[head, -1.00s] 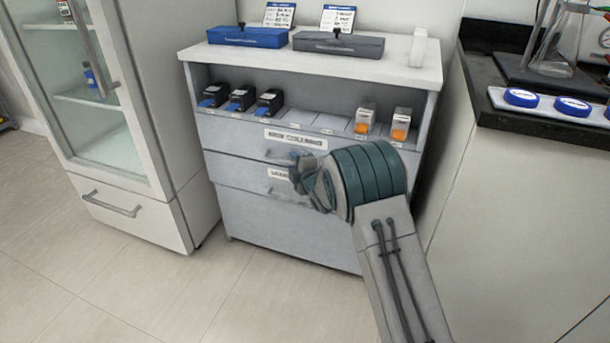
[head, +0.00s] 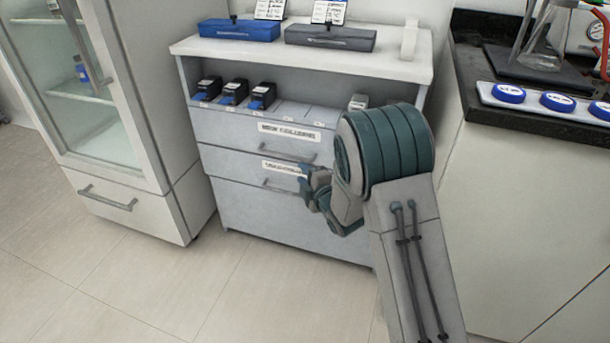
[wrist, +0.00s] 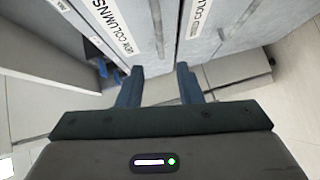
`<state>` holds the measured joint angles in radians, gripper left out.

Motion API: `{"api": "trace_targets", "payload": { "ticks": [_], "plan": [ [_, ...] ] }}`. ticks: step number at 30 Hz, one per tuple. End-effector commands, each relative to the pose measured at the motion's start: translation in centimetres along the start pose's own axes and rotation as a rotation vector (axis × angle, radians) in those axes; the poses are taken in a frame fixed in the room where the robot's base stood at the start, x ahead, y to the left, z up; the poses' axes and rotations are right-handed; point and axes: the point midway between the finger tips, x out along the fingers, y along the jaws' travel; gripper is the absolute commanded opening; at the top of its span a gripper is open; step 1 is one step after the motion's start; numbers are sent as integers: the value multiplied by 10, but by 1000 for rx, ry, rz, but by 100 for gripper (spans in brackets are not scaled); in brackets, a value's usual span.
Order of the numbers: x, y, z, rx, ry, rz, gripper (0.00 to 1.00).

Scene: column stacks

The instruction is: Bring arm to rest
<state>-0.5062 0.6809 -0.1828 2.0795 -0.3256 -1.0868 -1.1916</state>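My gripper (wrist: 158,85) shows in the wrist view with its two blue fingers apart and nothing between them. In the head view my gripper (head: 304,184) is in front of the grey drawer cabinet (head: 285,225), at about the height of the second drawer, partly hidden by my wrist and forearm. My arm is bent, with its teal-banded joint in front of the cabinet's right side. I cannot tell from these views whether the fingers touch the cabinet.
The cabinet's shelf holds several black-and-blue boxes (head: 233,92). A blue case (head: 240,30) and a grey case (head: 330,38) lie on top. A glass-door fridge (head: 100,90) stands left, and a dark-topped counter (head: 475,125) right. Floor (head: 110,270) at the front left is clear.

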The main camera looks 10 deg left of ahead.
Motion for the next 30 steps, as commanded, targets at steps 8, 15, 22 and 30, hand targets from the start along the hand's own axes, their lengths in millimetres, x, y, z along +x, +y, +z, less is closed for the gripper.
{"api": "trace_targets", "payload": {
  "ticks": [8,15,22,30],
  "plan": [
    [0,0,0,0,0,0,32],
    [-18,45,15,88,-76,-44,32],
    [-86,142,52,390,-314,-170,32],
    [-198,232,68,794,-613,-282,32]
  ]
}}
